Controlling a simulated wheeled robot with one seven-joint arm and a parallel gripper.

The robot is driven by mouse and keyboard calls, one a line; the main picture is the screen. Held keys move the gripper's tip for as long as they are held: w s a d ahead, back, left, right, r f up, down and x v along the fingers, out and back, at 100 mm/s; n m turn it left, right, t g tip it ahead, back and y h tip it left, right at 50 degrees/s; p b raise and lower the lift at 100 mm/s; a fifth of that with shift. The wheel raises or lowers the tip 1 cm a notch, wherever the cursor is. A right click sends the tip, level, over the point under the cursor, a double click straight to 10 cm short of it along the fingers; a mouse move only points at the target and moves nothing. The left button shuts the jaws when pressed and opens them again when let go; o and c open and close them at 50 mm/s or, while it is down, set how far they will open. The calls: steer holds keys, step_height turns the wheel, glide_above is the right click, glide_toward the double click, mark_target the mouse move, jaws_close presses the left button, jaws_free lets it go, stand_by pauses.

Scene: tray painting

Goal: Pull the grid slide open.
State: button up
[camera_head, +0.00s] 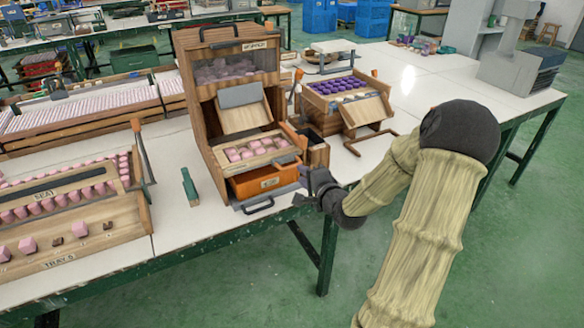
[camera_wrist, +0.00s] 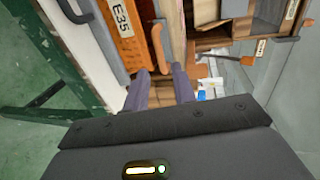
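A wooden cabinet (camera_head: 188,75) stands on the white table. A shallow tray of pink blocks (camera_head: 268,150), which appears to be the grid slide, sits in it above an orange drawer (camera_head: 262,180). In the wrist view the drawer front (camera_wrist: 122,28) reads "E35". An orange-brown handle (camera_wrist: 158,45) shows beside it; I cannot tell for sure that it belongs to the slide. My gripper (camera_head: 306,180) is at the cabinet's lower right front. In the wrist view my gripper (camera_wrist: 160,76) has its fingers apart, with the handle's lower end between or just beyond the tips. Contact is unclear.
A dark bar handle (camera_head: 258,206) juts from the cabinet's front, near the table edge. A stand with purple pieces (camera_head: 345,84) is to the right. A green holder (camera_head: 189,187) and a tray labelled SEAT (camera_head: 60,199) are to the left. Open floor lies in front.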

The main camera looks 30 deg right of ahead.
mark_target(293, 167)
steer(key=x, duration=0.7)
steer(key=shift+w+b, duration=0.3)
steer(key=shift+w, duration=0.05)
jaws_close()
